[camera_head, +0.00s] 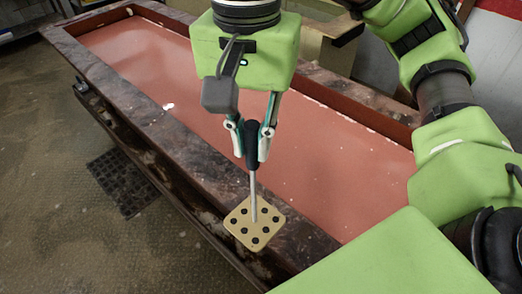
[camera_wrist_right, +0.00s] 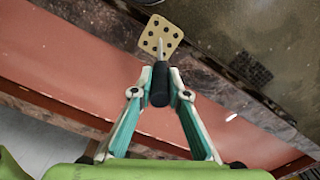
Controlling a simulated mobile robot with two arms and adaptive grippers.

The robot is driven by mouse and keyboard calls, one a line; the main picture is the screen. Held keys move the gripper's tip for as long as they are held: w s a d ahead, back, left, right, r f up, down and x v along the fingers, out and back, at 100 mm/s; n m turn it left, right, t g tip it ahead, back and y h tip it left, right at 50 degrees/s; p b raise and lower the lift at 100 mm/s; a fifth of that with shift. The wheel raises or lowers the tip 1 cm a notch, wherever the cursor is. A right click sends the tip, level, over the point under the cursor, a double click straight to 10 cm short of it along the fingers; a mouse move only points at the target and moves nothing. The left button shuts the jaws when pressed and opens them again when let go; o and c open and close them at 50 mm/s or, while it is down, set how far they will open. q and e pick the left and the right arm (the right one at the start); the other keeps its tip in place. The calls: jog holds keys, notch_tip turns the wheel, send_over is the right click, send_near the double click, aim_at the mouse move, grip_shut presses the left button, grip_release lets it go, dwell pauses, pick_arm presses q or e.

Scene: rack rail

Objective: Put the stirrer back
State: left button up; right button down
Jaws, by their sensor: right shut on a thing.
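The stirrer (camera_head: 253,188) has a black handle and a thin metal shaft that points down. My right gripper (camera_head: 251,154) is shut on its black handle. The beige square rack (camera_head: 239,229) with several dark round holes sits on the near rim of the red-topped table. In the head view the shaft's tip appears over the middle of the rack, between holes; I cannot tell whether it touches. In the right wrist view the stirrer (camera_wrist_right: 160,88) is between the fingers of the gripper (camera_wrist_right: 161,84), with its shaft reaching toward the rack (camera_wrist_right: 152,32). My left gripper is out of view.
The long table (camera_head: 150,62) has a sunken red top and a raised dark, worn rim. A dark grate (camera_head: 122,182) lies on the floor at left.

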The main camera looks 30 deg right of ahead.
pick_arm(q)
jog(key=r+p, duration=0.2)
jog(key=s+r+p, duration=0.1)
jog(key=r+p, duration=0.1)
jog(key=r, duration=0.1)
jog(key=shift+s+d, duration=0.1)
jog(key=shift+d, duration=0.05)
pick_arm(e)
jog(key=w+d+f, duration=0.5)
jog(key=w+f, duration=0.2)
jog(key=f, duration=0.3)
jog(key=shift+d+f, duration=0.35)
jog(key=shift+f, duration=0.05)
jog(key=shift+w+f, duration=0.1)
jog(key=shift+f, duration=0.05)
jog(key=c, duration=2)
grip_release()
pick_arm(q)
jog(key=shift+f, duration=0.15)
pick_arm(e)
jog(key=shift+o, duration=0.2)
